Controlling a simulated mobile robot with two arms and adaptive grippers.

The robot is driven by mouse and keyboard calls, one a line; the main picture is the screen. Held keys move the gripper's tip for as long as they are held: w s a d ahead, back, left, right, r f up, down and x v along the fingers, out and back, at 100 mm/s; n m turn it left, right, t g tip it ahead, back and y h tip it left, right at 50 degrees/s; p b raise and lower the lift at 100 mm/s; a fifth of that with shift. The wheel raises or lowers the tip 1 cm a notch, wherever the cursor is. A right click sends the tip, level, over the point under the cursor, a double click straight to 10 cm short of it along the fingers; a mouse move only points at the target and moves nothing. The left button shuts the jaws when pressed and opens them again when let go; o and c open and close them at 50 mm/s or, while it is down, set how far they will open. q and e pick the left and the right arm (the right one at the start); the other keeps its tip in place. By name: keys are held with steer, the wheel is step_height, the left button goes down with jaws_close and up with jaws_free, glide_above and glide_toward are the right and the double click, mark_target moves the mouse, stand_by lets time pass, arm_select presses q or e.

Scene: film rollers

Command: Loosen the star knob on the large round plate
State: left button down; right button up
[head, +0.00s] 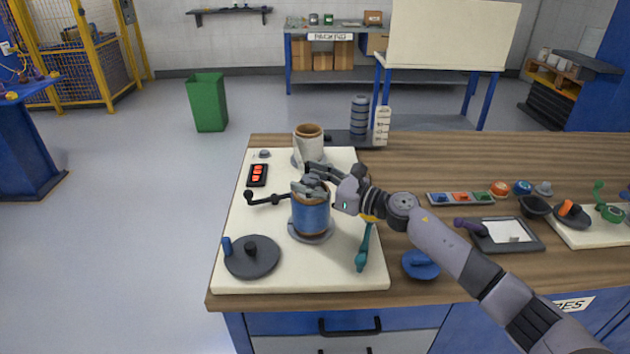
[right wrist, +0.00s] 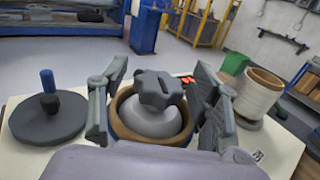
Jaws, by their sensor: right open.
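A dark grey star knob (right wrist: 158,90) sits on a light grey dome in the open top of a blue roll with a brown rim (head: 311,215); the rim also shows in the right wrist view (right wrist: 128,118). The roll stands upright on a round grey plate (head: 298,233) on the cream board. My right gripper (head: 312,183) is over the roll's top, its open fingers on both sides of the knob (right wrist: 160,100). I see a gap between each finger and the knob in the right wrist view. The head view hides most of the knob. My left gripper is not in view.
On the cream board (head: 262,212) are a dark disc with a blue peg (head: 252,258), a black crank (head: 265,198), a red-button box (head: 257,175) and a white roll (head: 308,148). A teal-handled tool (head: 363,248) lies right of the blue roll. Bare wood lies behind right.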

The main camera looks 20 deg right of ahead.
steer(key=v, duration=1.2)
